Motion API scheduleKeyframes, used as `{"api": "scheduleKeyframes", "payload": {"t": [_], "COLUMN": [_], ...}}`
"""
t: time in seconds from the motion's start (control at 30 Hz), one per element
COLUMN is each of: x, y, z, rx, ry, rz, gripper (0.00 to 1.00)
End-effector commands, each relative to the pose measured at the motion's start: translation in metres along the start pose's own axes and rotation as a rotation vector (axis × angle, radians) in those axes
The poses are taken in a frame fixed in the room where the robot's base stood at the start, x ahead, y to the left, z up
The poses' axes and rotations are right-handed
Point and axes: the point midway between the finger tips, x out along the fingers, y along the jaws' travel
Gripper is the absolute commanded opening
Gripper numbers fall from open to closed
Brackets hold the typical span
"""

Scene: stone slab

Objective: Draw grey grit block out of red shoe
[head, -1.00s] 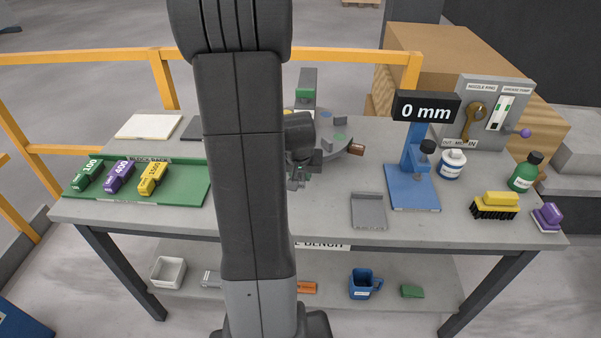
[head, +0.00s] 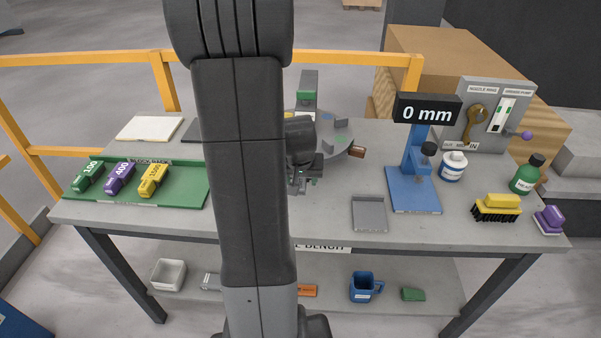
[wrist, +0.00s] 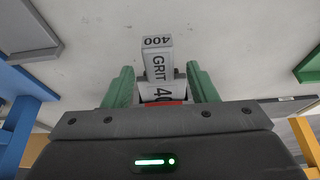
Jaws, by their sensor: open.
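The grey grit block (wrist: 157,65), marked GRIT 400, shows in the wrist view between my green fingertips. A small strip of the red shoe (wrist: 163,103) shows at the near end of the block, just above my gripper's body, which hides the rest. My gripper (wrist: 161,88) is open, with a finger on each side of the block and a visible gap to it. In the head view my gripper (head: 303,182) is low over the middle of the bench, partly behind my arm. I cannot make out the block or the shoe there.
A green rack (head: 195,195) with several coloured grit holders is left of my arm. A grey tray (head: 369,213) and a blue gauge stand (head: 414,198) reading 0 mm are to the right. A round turntable (head: 338,140) is behind my gripper. Brushes and bottles stand far right.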

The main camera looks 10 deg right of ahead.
Motion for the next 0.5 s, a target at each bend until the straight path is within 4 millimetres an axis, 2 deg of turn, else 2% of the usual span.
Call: {"api": "scheduleKeyframes", "payload": {"t": [0.17, 0.5], "x": [-0.015, -0.071], "y": [0.000, 0.000], "z": [-0.001, -0.002], "rx": [-0.001, 0.000], "ry": [0.005, 0.007], "rz": [0.000, -0.001], "gripper": [0.52, 0.52]}}
